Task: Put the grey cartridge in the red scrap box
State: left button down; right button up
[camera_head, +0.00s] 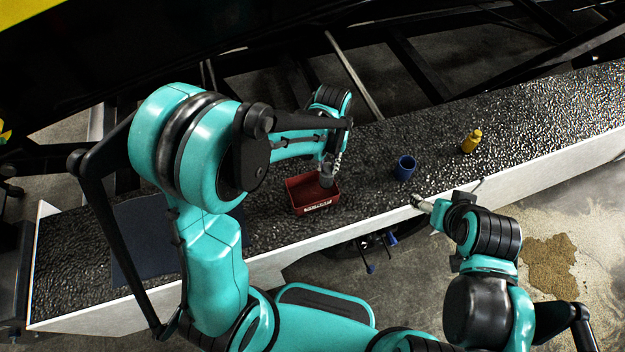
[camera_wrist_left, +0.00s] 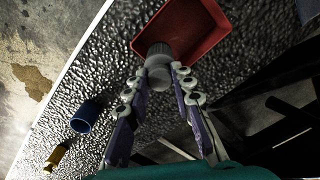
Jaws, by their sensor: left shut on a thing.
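The grey cartridge (camera_head: 327,178) is held between the fingertips of my left gripper (camera_head: 332,166). In the left wrist view the cartridge (camera_wrist_left: 158,52) sits between the fingertips of the left gripper (camera_wrist_left: 158,78). The red scrap box (camera_head: 313,205) lies on the belt, open at the top. The cartridge overlaps its upper right corner in the head view. In the left wrist view it overlaps a lower corner of the box (camera_wrist_left: 205,45). I cannot tell its height over the rim. My right gripper (camera_head: 422,203) is by the belt's near edge; its jaws are too small to read.
A yellow bottle (camera_head: 471,141) stands further right. A dark blue mat (camera_head: 150,240) lies at the left. A pale rail (camera_head: 540,175) runs along the near edge.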

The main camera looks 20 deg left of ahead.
pick_arm(q)
jog(key=s+a+f+b, duration=0.2)
jog(key=a+f, duration=0.2)
jog(key=f, duration=0.2)
jog(key=shift+f, duration=0.4)
jog(key=shift+f, duration=0.15)
jog(key=c, duration=1.3)
grip_release()
